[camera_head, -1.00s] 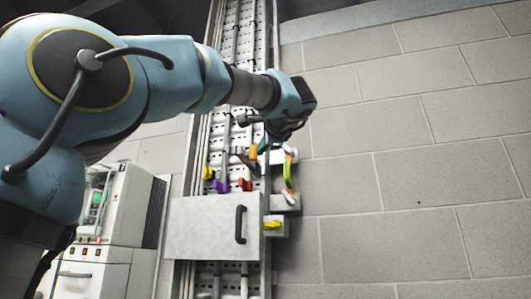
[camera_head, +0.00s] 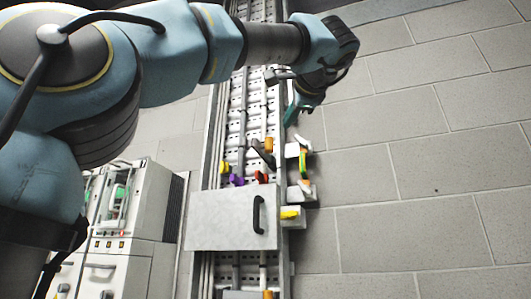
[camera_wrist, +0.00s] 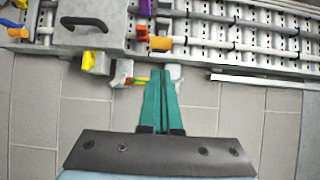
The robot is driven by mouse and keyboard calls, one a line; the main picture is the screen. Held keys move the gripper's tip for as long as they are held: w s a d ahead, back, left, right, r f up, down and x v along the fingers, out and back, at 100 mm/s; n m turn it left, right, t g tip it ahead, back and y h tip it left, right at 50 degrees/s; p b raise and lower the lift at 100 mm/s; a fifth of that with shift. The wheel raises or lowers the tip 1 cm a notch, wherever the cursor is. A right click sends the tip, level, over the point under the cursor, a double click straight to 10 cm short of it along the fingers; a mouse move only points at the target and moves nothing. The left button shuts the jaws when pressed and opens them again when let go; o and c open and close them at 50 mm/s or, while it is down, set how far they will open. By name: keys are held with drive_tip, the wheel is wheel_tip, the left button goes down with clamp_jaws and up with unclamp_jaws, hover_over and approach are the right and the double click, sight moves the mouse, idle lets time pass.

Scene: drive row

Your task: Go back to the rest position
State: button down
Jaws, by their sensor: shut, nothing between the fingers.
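My gripper (camera_head: 296,108) is at the end of my raised arm, in front of the upper right edge of the cable rack. Its two green fingers (camera_wrist: 161,105) are together in the wrist view, with nothing between them. In the wrist view their tips show over the lower edge of the rack, next to the small boxes. In the head view the gripper is above and apart from the grey box with the black handle (camera_head: 258,215).
The cable rack (camera_head: 236,130) carries several coloured connectors. A small box with a yellow knob (camera_head: 291,213) and a yellow-green cable (camera_head: 303,163) sit on its right side. A white cabinet (camera_head: 135,205) stands at left. The bare block surface (camera_head: 420,150) at right is clear.

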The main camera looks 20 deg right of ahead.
drive_tip(key=w+d+f+g, duration=0.1)
drive_tip(key=w+f+g, duration=0.1)
drive_tip(key=w+f, duration=0.6)
drive_tip(key=w+f+g, duration=0.2)
drive_tip(key=w+f, duration=0.1)
drive_tip(key=f, duration=0.9)
drive_tip(key=w+a+f+n+g+y, duration=0.1)
drive_tip(key=w+a+f+g, duration=0.15)
drive_tip(key=f, duration=0.45)
drive_tip(key=w+a+f+n+g+y, duration=0.1)
drive_tip(key=a+f, duration=0.2)
drive_tip(key=f, duration=0.5)
drive_tip(key=w+a+f+n+g, duration=0.2)
drive_tip(key=a+f, duration=0.1)
drive_tip(key=f, duration=0.4)
drive_tip(key=s+a+f+n+g, duration=0.2)
drive_tip(key=a+f+n, duration=0.1)
drive_tip(key=a+f, duration=0.55)
drive_tip(key=s+a+f+n+g, duration=0.25)
drive_tip(key=a+f, duration=0.35)
drive_tip(key=f, duration=0.5)
drive_tip(key=s+a+f+n+g, duration=0.2)
drive_tip(key=s+a+f+n, duration=0.6)
drive_tip(key=s+f, duration=0.1)
drive_tip(key=shift+s+a+f, duration=0.15)
drive_tip(key=shift+s+f, duration=0.05)
drive_tip(key=shift+f, duration=0.4)
